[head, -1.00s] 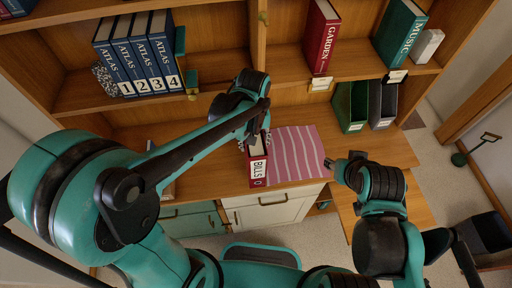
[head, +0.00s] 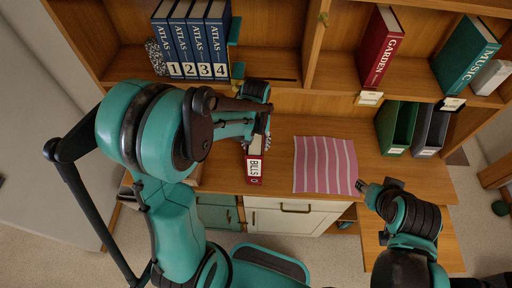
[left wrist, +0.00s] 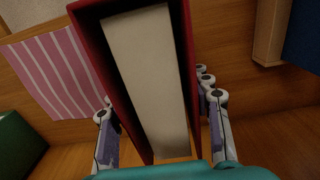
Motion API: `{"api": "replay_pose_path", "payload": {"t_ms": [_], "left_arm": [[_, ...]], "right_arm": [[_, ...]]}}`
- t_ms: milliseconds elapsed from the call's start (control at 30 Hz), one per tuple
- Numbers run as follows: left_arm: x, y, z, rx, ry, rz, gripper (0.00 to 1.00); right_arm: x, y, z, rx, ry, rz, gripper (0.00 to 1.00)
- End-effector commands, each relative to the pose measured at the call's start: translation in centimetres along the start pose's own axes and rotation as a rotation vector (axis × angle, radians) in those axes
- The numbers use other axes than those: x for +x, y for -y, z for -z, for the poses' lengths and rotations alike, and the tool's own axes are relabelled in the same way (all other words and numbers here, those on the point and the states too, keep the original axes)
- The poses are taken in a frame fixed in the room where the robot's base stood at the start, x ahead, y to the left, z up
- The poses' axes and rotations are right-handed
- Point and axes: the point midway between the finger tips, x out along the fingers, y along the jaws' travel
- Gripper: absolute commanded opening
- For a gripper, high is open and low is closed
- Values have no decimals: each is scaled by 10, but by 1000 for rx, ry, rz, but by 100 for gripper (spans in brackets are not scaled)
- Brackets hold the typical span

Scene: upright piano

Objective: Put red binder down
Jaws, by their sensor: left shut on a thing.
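The red binder (head: 254,167), with "BILLS" on its white spine label, is upright at the desk, left of the pink striped mat. My left gripper (head: 262,132) is shut on it from the back side. In the left wrist view the binder (left wrist: 190,60) fills the middle with its pale pages showing, and the left gripper's fingers (left wrist: 162,130) stand on both sides of it. I cannot tell whether the binder touches the desk. My right gripper (head: 366,186) is near the mat's lower right corner, holding nothing I can see; its fingers are too small to judge.
The pink striped mat (head: 325,165) lies flat on the desk (head: 225,178). Blue atlases (head: 205,40) stand on the shelf at left, a red garden book (head: 381,45) and teal music book (head: 466,55) at right. Green (head: 397,128) and dark (head: 430,130) file holders stand at the desk's right.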

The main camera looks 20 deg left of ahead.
Motion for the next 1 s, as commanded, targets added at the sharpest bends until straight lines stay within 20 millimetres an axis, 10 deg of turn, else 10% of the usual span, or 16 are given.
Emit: {"api": "replay_pose_path", "payload": {"t_ms": [533,567,633,1000], "left_arm": [[29,0,0,0,0,0,0],[29,0,0,0,0,0,52],[28,0,0,0,0,0,70],[25,0,0,0,0,0,70]], "right_arm": [[9,0,-7,0,0,0,41],[9,0,-7,0,0,0,41],[8,0,-6,0,0,0,41],[6,0,-4,0,0,0,41]]}}
